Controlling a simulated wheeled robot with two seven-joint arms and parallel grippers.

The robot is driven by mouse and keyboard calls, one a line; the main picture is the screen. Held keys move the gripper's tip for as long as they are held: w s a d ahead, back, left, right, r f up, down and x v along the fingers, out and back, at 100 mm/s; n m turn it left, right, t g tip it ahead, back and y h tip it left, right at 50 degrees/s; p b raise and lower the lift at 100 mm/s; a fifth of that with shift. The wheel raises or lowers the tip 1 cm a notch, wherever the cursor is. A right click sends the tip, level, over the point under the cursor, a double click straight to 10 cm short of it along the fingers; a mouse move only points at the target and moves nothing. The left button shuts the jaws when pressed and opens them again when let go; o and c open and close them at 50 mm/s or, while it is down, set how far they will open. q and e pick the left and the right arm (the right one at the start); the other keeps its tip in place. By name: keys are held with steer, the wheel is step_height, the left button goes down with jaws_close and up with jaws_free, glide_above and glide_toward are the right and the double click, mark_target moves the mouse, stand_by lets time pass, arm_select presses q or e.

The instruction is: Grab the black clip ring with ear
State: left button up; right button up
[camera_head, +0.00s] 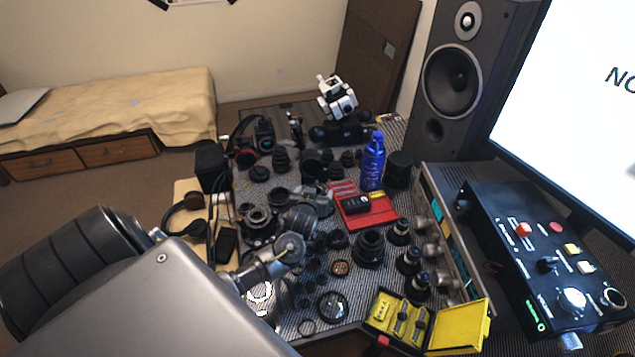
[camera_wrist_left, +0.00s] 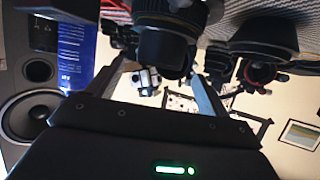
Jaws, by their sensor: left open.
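Several small rings lie on the grey ribbed mat (camera_head: 280,327) in the head view. One thin dark ring (camera_head: 307,327) is near the front edge. I cannot make out an ear on any ring, so I cannot tell which is the black clip ring. My left arm comes in from the lower left and reaches over the mat, covering part of it. In the left wrist view my left gripper (camera_wrist_left: 160,76) is open, with nothing between its fingers. Lens parts show beyond the fingertips. My right gripper is not in view.
A blue bottle (camera_head: 372,162) stands behind a red case (camera_head: 372,213). An open yellow box (camera_head: 458,325) is at the front right, near a black control box (camera_head: 545,260). Lens barrels crowd the mat. A speaker (camera_head: 455,80) stands at the back right.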

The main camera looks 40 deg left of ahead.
mark_target(318, 188)
arm_select(q)
steer(key=shift+w+a+f, duration=0.15)
steer(key=shift+w, duration=0.25)
steer(key=shift+p+x, duration=0.45)
steer(key=shift+x, duration=2.1)
steer(key=shift+f, duration=0.15)
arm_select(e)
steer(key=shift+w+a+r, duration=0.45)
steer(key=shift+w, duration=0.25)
arm_select(q)
steer(key=shift+c, duration=0.2)
steer(key=c, duration=1)
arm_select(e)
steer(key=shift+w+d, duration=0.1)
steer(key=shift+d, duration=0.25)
